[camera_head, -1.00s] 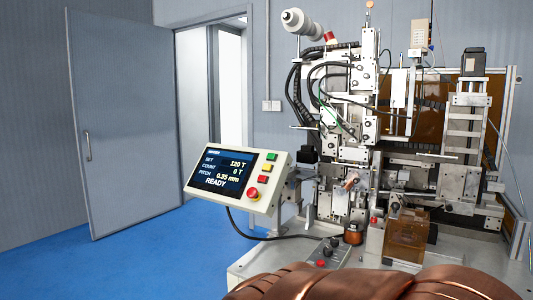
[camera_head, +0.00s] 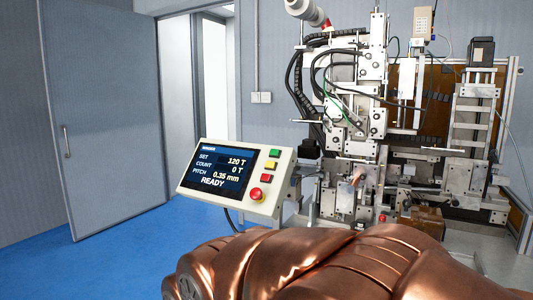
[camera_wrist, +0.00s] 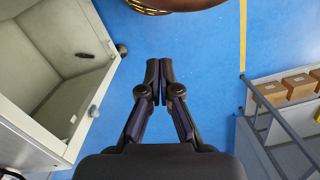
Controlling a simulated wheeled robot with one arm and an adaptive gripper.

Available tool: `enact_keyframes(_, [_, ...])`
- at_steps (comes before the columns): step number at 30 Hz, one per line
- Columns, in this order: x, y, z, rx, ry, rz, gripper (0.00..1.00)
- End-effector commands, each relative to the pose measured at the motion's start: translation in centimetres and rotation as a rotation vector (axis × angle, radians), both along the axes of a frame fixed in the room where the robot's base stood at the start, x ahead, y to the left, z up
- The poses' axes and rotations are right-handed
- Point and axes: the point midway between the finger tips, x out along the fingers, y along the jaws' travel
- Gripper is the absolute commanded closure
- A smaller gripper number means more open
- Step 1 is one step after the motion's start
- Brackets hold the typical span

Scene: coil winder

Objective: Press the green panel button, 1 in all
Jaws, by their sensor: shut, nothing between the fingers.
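The green button (camera_head: 274,153) is a small square at the upper right of the tilted white control panel (camera_head: 233,209). A yellow button (camera_head: 270,166) and a red round knob (camera_head: 256,194) sit below it. The panel's dark screen (camera_head: 217,170) reads READY, with count 0 T. In the wrist view my gripper (camera_wrist: 160,68) is shut and empty, with its fingers pointing over blue floor. The gripper does not show in the head view, and the green button does not show in the wrist view.
The coil winder (camera_head: 355,110) stands behind and right of the panel. My copper-coloured arm covers the lower front. An open grey door (camera_head: 105,130) is at left. In the wrist view, a pale open cabinet (camera_wrist: 55,75) is at left and cardboard boxes (camera_wrist: 270,92) at right.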

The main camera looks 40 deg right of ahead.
Motion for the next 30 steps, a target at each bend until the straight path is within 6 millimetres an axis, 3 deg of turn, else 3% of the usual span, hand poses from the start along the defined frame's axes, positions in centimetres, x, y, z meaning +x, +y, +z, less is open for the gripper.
enact_keyframes(8, [11.5, -1.5, 6.4, 0.063, -0.202, 0.012, 1.00])
enact_keyframes(14, [19.1, -4.6, 11.6, 0.082, -0.358, 0.017, 1.00])
enact_keyframes(21, [26.7, -10.5, 18.1, 0.069, -0.550, 0.014, 1.00])
enact_keyframes(30, [32.8, -20.7, 26.2, -0.014, -0.784, 0.000, 1.00])
